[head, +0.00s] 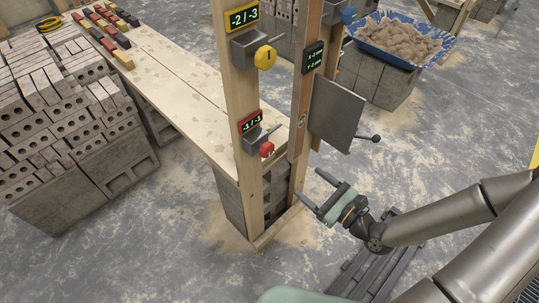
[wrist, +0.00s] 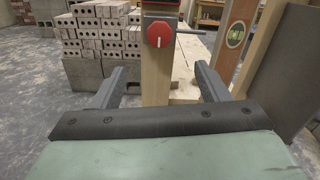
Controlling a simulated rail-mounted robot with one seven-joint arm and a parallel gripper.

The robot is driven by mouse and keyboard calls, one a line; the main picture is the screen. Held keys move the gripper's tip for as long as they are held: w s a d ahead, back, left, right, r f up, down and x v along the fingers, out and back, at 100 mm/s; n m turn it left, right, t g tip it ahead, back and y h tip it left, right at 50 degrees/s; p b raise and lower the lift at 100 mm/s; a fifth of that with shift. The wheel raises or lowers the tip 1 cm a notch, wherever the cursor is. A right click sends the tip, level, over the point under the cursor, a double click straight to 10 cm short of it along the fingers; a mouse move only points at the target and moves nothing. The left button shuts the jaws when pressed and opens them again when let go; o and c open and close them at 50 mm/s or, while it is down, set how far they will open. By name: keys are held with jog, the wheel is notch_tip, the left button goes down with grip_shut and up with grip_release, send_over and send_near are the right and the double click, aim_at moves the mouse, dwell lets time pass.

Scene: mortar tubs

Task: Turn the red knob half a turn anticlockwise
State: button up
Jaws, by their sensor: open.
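The red knob (head: 266,149) sits on a grey box low on the left wooden post, under a red-framed display (head: 250,122) that appears to read -1/-3. In the wrist view my gripper's two fingers (wrist: 158,85) are spread wide, below the knob's level.
A yellow knob (head: 265,58) with its display is higher on the same post. A grey panel (head: 336,114) with a black-ended handle juts out near my gripper. Brick stacks (head: 60,110) and a plank bench stand left.

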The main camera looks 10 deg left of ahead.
aim_at(269, 152)
jog(key=p+x, duration=0.1)
jog(key=x, duration=1.5)
jog(key=c, duration=1)
